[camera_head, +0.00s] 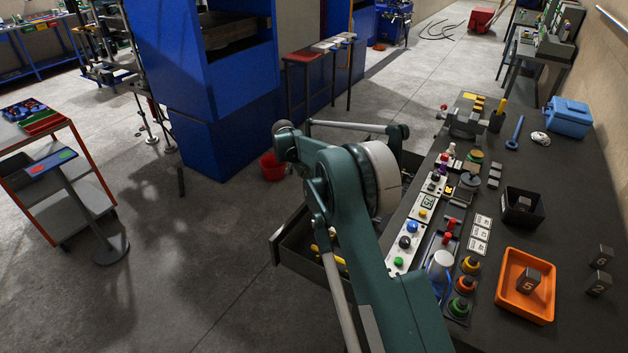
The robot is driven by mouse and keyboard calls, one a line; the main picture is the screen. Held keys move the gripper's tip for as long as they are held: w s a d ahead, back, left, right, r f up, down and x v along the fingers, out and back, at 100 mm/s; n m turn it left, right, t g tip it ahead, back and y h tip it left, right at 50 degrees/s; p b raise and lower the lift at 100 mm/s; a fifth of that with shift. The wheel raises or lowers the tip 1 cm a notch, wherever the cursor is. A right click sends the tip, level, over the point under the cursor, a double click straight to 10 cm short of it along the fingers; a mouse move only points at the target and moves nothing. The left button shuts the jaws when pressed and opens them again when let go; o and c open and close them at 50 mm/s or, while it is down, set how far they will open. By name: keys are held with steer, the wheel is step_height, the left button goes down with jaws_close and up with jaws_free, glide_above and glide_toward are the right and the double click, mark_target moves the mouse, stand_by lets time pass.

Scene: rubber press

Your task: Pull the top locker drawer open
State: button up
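A dark drawer (289,254) juts out to the left from under the bench. It stands open, and some yellow items (332,259) show inside it. My green arm crosses in front of the drawer and hides much of it and of the locker below the bench top. Another dark edge (411,161) shows beyond my arm; I cannot tell whether it belongs to the same drawer or another. I cannot tell which drawer is the top one. My gripper's fingers do not show, so contact with the drawer cannot be seen.
The bench top (570,215) at right holds a control panel (409,241), an orange tray (524,285), a black bin (523,207) and a blue box (568,117). A blue press (205,75), red bucket (272,167) and trolley (45,175) stand left. Floor (200,270) left of the drawer is clear.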

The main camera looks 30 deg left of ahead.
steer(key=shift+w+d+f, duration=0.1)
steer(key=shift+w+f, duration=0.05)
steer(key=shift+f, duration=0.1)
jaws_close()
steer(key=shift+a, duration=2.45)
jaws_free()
